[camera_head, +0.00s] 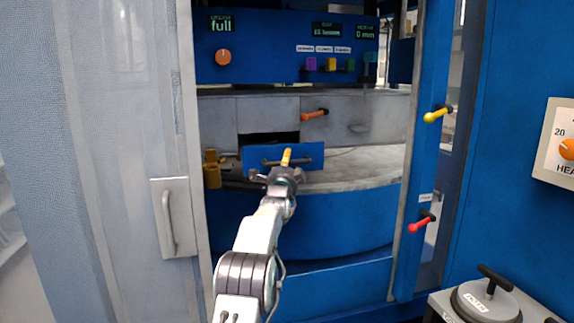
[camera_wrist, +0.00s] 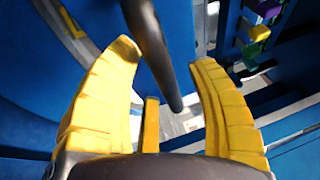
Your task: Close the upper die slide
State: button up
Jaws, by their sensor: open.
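The die slide's blue front (camera_head: 255,155) stands out from the machine in the head view, with a dark opening above and behind it. A dark horizontal bar handle (camera_head: 312,159) runs across the front. I cannot tell from its label whether this is the upper slide. My gripper (camera_head: 287,158) is in front of the slide, over the middle of the handle. In the wrist view my gripper (camera_wrist: 164,58) is open, its yellow fingers apart on either side of a dark round bar (camera_wrist: 150,42). I see no clear contact between the fingers and the bar.
An orange-knobbed lever (camera_head: 314,114) is right of the opening. A yellow lever (camera_head: 437,114) and a red lever (camera_head: 422,221) are on the right post. A sliding door with a handle (camera_head: 170,217) is at left.

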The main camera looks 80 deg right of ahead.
grip_shut()
dwell(0.5)
